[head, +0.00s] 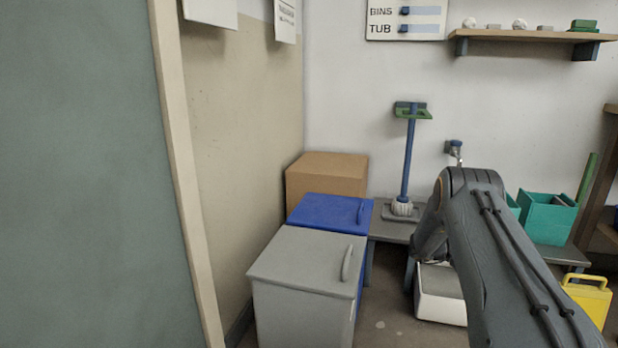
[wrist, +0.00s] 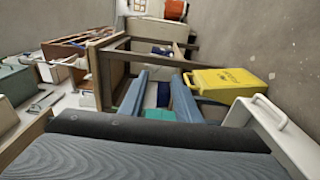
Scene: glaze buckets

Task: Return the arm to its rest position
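My arm (head: 495,250) rises from the lower right of the head view to a bend in front of the bench, then folds down and left. My gripper is hidden behind the arm in the head view. In the wrist view my gripper (wrist: 159,76) shows two blue-grey fingers reaching away from the dark gripper body. They stand apart with nothing held between them. The wrist view looks strongly rolled, with the floor at its right.
The bench (head: 390,230) holds a blue stand (head: 408,160) and teal bins (head: 547,217). A white tub (head: 440,308) is beneath; a yellow container (head: 590,298) stands right. A grey bin (head: 305,262), blue bin (head: 328,211) and cardboard box (head: 326,174) stand left.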

